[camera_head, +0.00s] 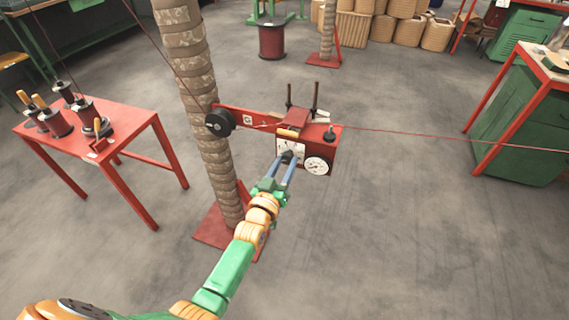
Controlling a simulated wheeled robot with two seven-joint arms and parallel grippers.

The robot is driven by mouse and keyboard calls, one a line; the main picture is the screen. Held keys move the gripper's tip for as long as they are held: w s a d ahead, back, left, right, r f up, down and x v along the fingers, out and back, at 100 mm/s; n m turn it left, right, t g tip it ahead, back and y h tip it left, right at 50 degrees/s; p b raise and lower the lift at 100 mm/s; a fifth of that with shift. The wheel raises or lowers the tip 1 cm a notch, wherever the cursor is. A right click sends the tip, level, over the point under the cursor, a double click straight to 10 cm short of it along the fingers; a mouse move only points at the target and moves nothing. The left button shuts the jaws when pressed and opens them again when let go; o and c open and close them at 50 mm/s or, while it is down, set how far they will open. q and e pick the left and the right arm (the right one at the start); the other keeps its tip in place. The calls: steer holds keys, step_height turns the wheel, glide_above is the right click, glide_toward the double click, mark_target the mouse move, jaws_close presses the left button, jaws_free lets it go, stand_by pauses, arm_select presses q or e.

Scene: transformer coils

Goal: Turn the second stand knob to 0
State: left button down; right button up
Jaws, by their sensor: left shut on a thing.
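A red stand unit (322,147) is fixed beside a tall wrapped column (196,100). On its front face is a white dial plate (299,146), and a round white gauge (317,166) sits at its lower right. My left gripper (289,160) reaches up from below, with its fingertips at the dial plate. It is shut on a small dark knob (288,155) there, mostly hidden by the fingers. The knob's pointer and the scale marks are too small to read. My right gripper is not in view.
A red table (130,122) with several dark spools stands at left. A red-framed bench with a green cabinet (522,120) stands at right. A thin red wire (420,134) runs from the stand unit to the right. The floor (400,240) in front is clear.

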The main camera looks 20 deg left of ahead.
arm_select(q)
steer(key=shift+n, duration=0.7)
steer(key=shift+c, duration=2.4)
jaws_free()
steer(key=shift+s, duration=0.1)
steer(key=s+p, duration=0.1)
steer(key=s, duration=0.6)
steer(key=shift+a, duration=0.15)
steer(key=shift+w, duration=0.1)
